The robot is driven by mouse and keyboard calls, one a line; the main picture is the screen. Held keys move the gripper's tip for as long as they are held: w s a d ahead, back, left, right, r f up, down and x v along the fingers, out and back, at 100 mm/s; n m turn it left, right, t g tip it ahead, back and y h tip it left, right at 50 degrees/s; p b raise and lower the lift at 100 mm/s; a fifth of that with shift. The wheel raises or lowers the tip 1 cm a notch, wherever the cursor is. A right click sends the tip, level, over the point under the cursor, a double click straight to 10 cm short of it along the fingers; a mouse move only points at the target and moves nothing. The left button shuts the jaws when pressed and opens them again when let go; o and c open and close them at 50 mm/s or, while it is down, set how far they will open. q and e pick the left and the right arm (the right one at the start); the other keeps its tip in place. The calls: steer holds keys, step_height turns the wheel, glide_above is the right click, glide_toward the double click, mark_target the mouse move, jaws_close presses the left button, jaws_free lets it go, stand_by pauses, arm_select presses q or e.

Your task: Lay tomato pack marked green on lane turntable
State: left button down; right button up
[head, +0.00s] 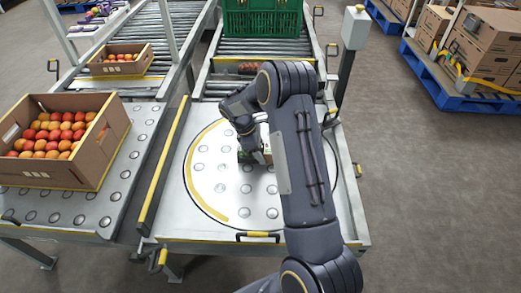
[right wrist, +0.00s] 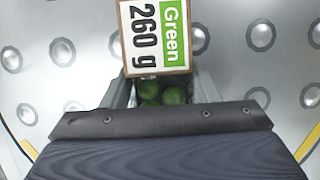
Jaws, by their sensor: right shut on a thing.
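The lane turntable (head: 215,185) is a pale metal plate with studs, ringed by a black and yellow circle. My right gripper (head: 252,152) is over its middle, pointing down, shut on the tomato pack marked green. In the right wrist view the pack's card (right wrist: 155,38) reads "Green 260 g", and green tomatoes (right wrist: 160,96) show between the fingers of my gripper (right wrist: 165,92). In the head view my wrist and forearm hide most of the pack. I cannot tell whether it touches the plate. My left gripper is not in view.
A carton of red and orange fruit (head: 80,178) stands on the studded table at left, with another carton (head: 120,68) behind it. A green crate (head: 262,22) sits on the rollers beyond the turntable. A post with a grey box (head: 355,28) stands at right. The turntable's front is clear.

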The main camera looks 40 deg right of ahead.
steer(key=shift+f, duration=0.15)
steer(key=o, duration=1.2)
steer(key=shift+o, duration=0.2)
steer(key=p+v, duration=0.1)
steer(key=v, duration=0.6)
steer(key=shift+w+a+r+p, duration=0.15)
steer(key=shift+a+r+p, duration=0.05)
steer(key=shift+r+p, duration=0.15)
